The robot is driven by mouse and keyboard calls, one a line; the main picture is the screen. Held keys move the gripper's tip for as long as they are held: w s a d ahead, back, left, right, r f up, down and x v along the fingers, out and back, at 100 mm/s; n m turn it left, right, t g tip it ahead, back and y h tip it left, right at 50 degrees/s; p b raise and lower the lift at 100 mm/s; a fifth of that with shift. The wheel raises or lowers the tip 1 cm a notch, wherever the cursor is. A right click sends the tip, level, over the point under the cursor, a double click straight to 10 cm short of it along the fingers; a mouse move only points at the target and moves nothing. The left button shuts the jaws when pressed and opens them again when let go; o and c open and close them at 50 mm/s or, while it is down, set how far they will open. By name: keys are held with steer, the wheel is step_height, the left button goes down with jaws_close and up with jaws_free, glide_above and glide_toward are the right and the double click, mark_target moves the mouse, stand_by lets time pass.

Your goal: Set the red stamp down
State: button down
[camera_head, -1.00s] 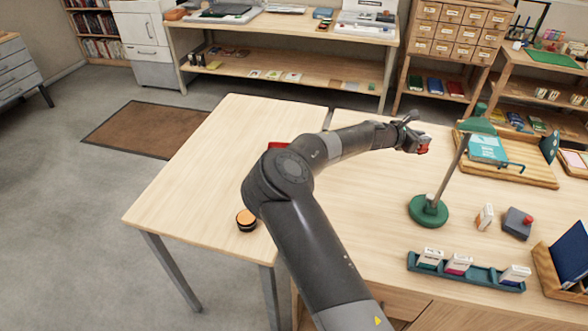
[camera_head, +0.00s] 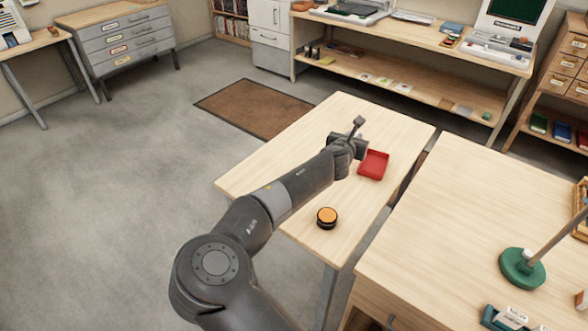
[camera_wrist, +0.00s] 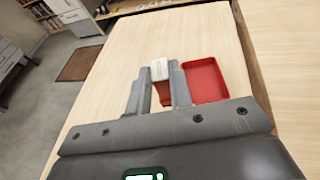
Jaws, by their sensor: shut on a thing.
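My gripper (camera_wrist: 158,80) is shut on the red stamp (camera_wrist: 163,95), which sits between its two fingers in the wrist view. The stamp has a pale, whitish block at its far end and a red part nearer the palm. In the head view my gripper (camera_head: 357,135) is over the narrow wooden table, just left of a shallow red tray (camera_head: 373,164). The stamp is hard to make out there. In the wrist view the red tray (camera_wrist: 204,80) lies right of the stamp, apart from it. I cannot tell how high the stamp is above the table.
A black and orange round tin (camera_head: 327,217) stands on the narrow table (camera_head: 318,135), near its front. Bare wood surrounds the tray. A gap separates this table from the larger desk (camera_head: 470,200) at right, which holds a green lamp (camera_head: 522,268).

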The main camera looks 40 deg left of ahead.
steer(key=s+a+n+y, duration=0.2)
steer(key=s+a, duration=0.3)
steer(key=a, duration=0.1)
steer(key=shift+g, duration=0.4)
steer(key=shift+s+a+f, duration=0.65)
steer(key=shift+a+f, duration=1.1)
steer(key=shift+f, duration=0.05)
steer(key=shift+s+a+f, duration=0.65)
steer(key=shift+a+f, duration=1.15)
steer(key=shift+s+a+f, duration=0.65)
steer(key=shift+a+f, duration=1.1)
steer(key=shift+f, duration=0.05)
steer(key=shift+f, duration=0.15)
steer(key=c, duration=1.3)
jaws_free()
